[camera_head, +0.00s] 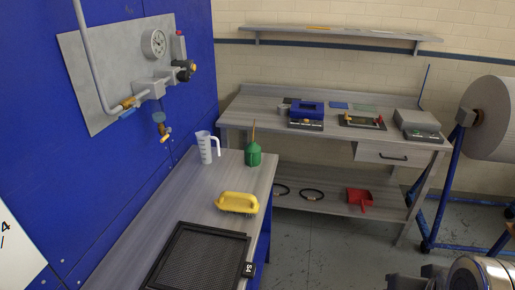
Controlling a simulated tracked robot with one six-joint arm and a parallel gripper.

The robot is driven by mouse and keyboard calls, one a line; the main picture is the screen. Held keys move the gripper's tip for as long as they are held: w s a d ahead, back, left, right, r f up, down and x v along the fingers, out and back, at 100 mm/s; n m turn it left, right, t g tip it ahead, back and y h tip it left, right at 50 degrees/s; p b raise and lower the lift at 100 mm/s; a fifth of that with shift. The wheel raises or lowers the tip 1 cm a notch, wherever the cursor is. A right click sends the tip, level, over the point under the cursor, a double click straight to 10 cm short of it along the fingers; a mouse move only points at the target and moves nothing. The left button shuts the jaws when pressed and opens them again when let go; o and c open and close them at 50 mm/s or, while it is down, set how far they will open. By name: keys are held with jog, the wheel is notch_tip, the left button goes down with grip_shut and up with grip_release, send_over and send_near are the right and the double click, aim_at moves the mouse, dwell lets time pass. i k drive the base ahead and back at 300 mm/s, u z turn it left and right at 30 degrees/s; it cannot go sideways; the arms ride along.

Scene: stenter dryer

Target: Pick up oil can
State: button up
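The oil can (253,155) is a small green can with a thin brownish spout pointing up. It stands upright near the far right corner of the grey bench (180,209) that runs along the blue wall. A clear measuring jug (205,148) with a white handle stands a little to its left. A yellow brush (238,203) lies nearer to me on the same bench. I cannot make out my gripper in this view, and nothing visible touches the can.
A black mesh-like filter panel (197,258) lies at the bench's near end. A gauge panel (125,72) with pipes and valves juts from the wall above. A second bench (255,112) with instruments stands behind. A large roll (492,118) is at right. Grey floor (320,250) shows between.

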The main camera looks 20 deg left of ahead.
aim_at(252, 150)
jog(key=i, duration=3.15)
jog(key=u, duration=1.85)
